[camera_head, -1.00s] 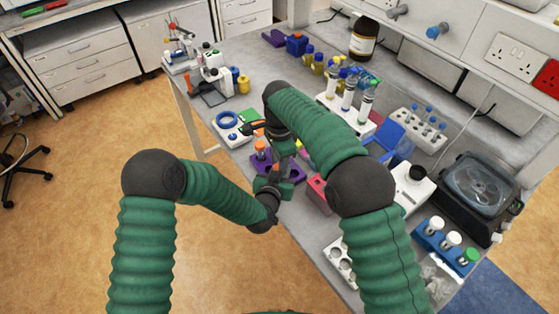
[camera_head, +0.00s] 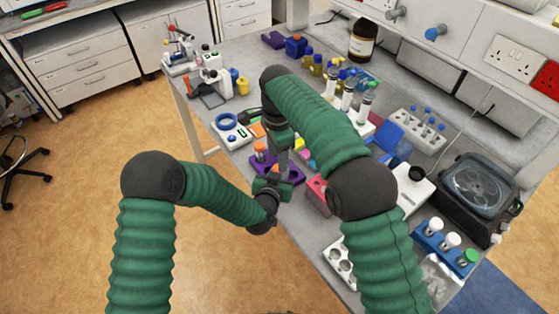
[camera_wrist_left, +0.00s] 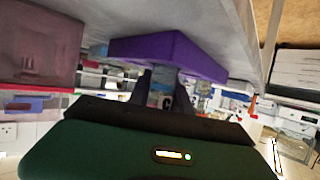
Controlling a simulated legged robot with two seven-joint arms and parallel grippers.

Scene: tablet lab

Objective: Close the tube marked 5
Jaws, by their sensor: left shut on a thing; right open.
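A purple rack (camera_head: 291,172) stands near the table's left edge. An orange-capped tube (camera_head: 260,151) stands in it. My left gripper (camera_head: 273,174) is at the rack's near side. In the left wrist view it is shut on a clear tube (camera_wrist_left: 162,91) beside the purple rack (camera_wrist_left: 165,50); a dark mark shows on the tube, but I cannot read it. A small orange part (camera_head: 276,168) shows at the left gripper; I cannot tell whether it is this tube's cap. My right gripper (camera_head: 284,160) is open, pointing down just above the left one; its fingertips are small and partly hidden.
A pink box (camera_head: 317,196) is right of the left gripper. A white rack with tall tubes (camera_head: 347,97) and a blue-capped tube rack (camera_head: 417,130) stand behind my right arm. A centrifuge (camera_head: 477,190) is at the right.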

